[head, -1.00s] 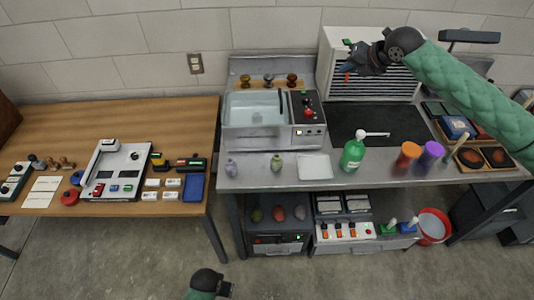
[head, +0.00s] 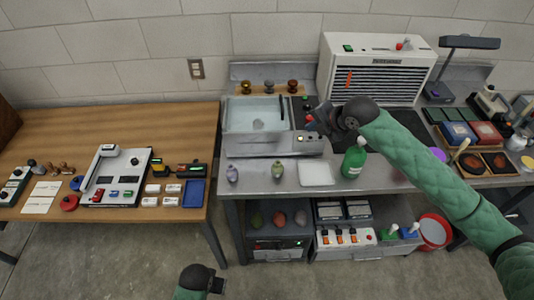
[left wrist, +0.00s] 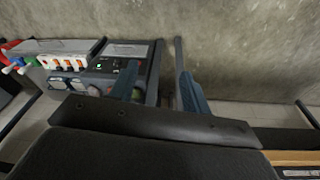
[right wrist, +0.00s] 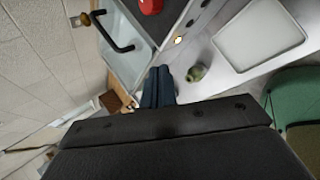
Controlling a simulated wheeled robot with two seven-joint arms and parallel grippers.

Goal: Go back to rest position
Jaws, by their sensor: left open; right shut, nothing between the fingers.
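My right gripper (head: 318,121) is in front of the control panel of the sink unit, above the steel bench. Its two blue fingers lie together and empty in the right wrist view (right wrist: 158,88). My left gripper (head: 217,285) is low over the floor in front of the bench, at the bottom of the head view. In the left wrist view its blue fingers (left wrist: 158,92) stand apart with nothing between them. The steel bench (head: 340,176) is below the right gripper.
The sink unit (head: 256,147) and a green pump bottle (head: 353,162) stand close to the right gripper. A white tray (head: 316,173) and small vases (head: 278,169) are at the bench front. A wooden table (head: 170,119) is at left. The floor (head: 120,260) in front is clear.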

